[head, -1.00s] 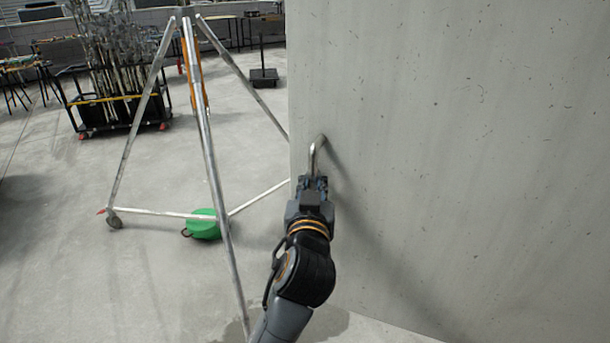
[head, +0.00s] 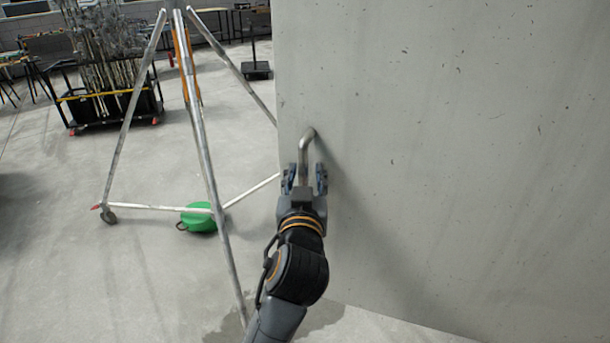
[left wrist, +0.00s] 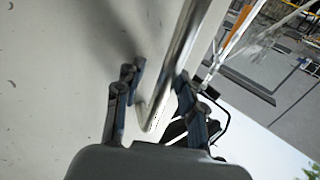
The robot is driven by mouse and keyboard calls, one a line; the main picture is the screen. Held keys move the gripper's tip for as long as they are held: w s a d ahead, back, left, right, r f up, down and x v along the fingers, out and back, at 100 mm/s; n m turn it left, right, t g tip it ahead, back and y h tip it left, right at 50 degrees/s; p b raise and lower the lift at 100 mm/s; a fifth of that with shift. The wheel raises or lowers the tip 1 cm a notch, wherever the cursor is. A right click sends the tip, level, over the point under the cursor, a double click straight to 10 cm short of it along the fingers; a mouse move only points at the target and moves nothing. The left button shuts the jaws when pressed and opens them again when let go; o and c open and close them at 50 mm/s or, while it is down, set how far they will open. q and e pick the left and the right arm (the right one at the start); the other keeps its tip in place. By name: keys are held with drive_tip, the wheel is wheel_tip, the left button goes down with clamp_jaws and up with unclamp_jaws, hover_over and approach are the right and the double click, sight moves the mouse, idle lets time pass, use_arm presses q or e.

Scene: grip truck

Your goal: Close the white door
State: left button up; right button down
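The white door (head: 450,150) fills the right half of the head view as a large pale, speckled panel. Its left edge stands upright beside the open floor. A bent metal handle (head: 306,142) sticks out near that edge. My left gripper (head: 305,176) is at the handle, with its two fingers spread on either side of the bar. In the left wrist view the bar (left wrist: 172,75) runs between the open fingers (left wrist: 155,100), with a gap at the left finger. The right finger looks close to the bar; I cannot tell if it touches. My right gripper is not in view.
A metal tripod frame on casters (head: 208,150) stands left of the door. A green round object (head: 197,217) lies at its foot. A black cart with poles (head: 110,105) stands farther back. The grey floor (head: 60,270) at the front left is clear.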

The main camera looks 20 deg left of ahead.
use_arm(q)
drive_tip(key=shift+s+f, duration=0.1)
drive_tip(key=shift+s, duration=0.05)
drive_tip(key=v, duration=0.7)
drive_tip(key=shift+d, duration=0.1)
